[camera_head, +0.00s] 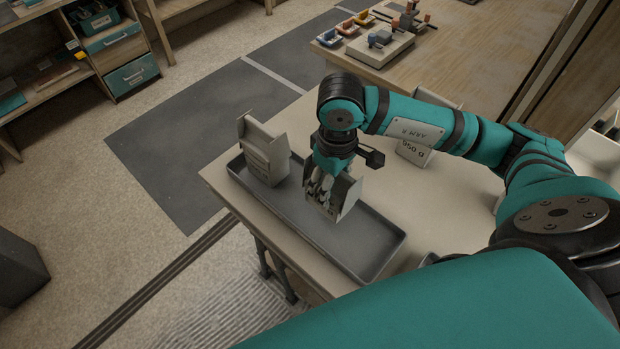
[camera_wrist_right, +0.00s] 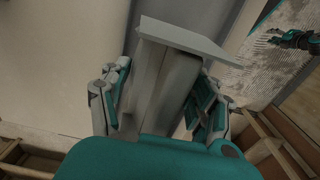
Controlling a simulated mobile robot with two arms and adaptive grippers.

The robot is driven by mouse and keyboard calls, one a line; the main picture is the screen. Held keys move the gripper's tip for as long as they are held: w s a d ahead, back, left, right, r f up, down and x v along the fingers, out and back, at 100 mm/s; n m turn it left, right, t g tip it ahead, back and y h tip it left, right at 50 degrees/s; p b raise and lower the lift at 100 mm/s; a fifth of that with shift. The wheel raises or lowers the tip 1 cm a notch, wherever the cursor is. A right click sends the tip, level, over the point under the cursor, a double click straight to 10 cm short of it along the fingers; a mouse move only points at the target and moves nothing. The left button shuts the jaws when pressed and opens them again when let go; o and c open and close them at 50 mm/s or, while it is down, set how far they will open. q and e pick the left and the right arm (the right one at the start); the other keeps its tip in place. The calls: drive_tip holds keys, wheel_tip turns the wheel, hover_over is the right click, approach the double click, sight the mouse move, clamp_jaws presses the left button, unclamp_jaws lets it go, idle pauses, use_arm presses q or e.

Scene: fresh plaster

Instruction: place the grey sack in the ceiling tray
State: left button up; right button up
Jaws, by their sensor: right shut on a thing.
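My right gripper (camera_head: 328,188) is over the right part of the dark grey tray (camera_head: 375,258) on the table. It is shut on a grey sack (camera_head: 349,197), which looks upright; I cannot tell whether its base touches the tray floor. In the right wrist view the fingers (camera_wrist_right: 160,105) sit on either side of the grey sack (camera_wrist_right: 165,80). A similar grey sack (camera_head: 262,155) stands in the left end of the tray. A teal and dark gripper shape (camera_wrist_right: 297,40), apparently my left gripper, shows small at the wrist view's upper right; its jaws are unclear.
A lettered pale sack (camera_head: 413,151) stands on the pale table (camera_head: 425,190) behind my right arm. A wooden table (camera_head: 450,50) with small items is at the back. Shelves (camera_head: 60,80) stand at the far left. The tray is bare at its near right end.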

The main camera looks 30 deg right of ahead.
sight(309, 174)
drive_tip(key=w+a, duration=0.2)
drive_tip(key=w+a+p, duration=0.1)
drive_tip(key=w, duration=0.1)
drive_tip(key=shift+f, duration=0.25)
wheel_tip(309, 174, down, 3)
drive_tip(key=shift+f+p, duration=0.1)
drive_tip(key=shift+p, duration=0.5)
drive_tip(key=shift+f, duration=0.1)
drive_tip(key=shift+f, duration=0.1)
drive_tip(key=shift+f+b, duration=0.1)
drive_tip(key=shift+b, duration=0.2)
drive_tip(key=o, duration=1.6)
drive_tip(key=shift+c, duration=0.2)
